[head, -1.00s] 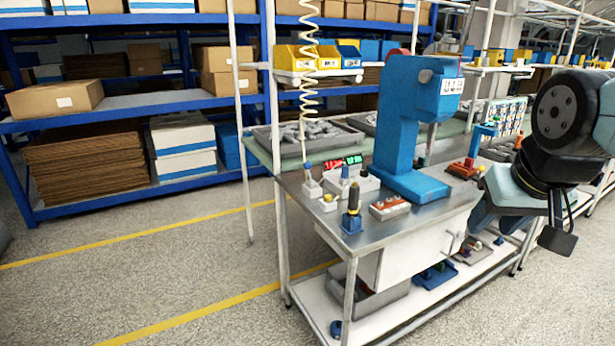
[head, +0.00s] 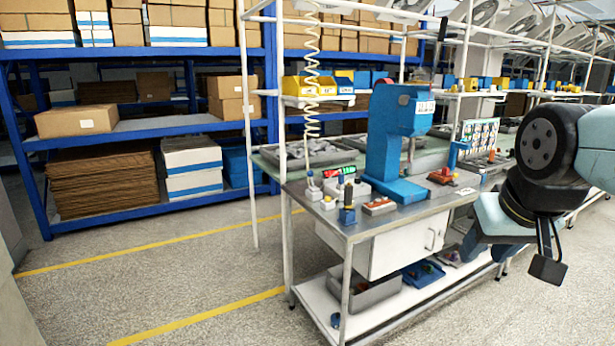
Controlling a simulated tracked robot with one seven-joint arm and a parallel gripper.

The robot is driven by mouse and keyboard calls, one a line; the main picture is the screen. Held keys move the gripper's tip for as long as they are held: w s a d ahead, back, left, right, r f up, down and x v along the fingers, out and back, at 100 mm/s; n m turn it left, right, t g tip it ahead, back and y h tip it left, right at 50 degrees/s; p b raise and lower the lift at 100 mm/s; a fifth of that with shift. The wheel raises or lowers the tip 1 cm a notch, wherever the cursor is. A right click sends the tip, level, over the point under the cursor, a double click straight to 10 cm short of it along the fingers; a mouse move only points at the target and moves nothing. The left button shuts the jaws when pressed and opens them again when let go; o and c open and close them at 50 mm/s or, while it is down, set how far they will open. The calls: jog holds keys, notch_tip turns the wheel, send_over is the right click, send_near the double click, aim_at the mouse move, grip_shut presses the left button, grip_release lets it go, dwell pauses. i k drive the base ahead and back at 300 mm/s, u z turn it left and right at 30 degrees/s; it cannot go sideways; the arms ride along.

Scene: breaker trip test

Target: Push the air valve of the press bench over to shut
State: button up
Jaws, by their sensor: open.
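The press bench (head: 410,215) stands right of centre in the head view, with a blue press (head: 383,145) on its top. Small fittings stand along the left part of the top. One is a pale block with a blue-grey knob (head: 312,188), below the coiled air hose (head: 312,80). I cannot tell for sure which fitting is the air valve, or how its lever stands. My arm shows at the right edge, in front of the bench's right end. I see no gripper fingers; they are hidden or out of frame.
Blue shelving (head: 130,131) with boxes stands behind to the left. The floor left of the bench is clear.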

aim_at(310, 173)
jog(key=u, duration=0.5)
jog(key=i, duration=1.9)
jog(key=z, duration=0.4)
jog(key=k, duration=0.75)
jog(key=z, duration=0.3)
jog(key=i, duration=0.75)
jog(key=u, duration=0.15)
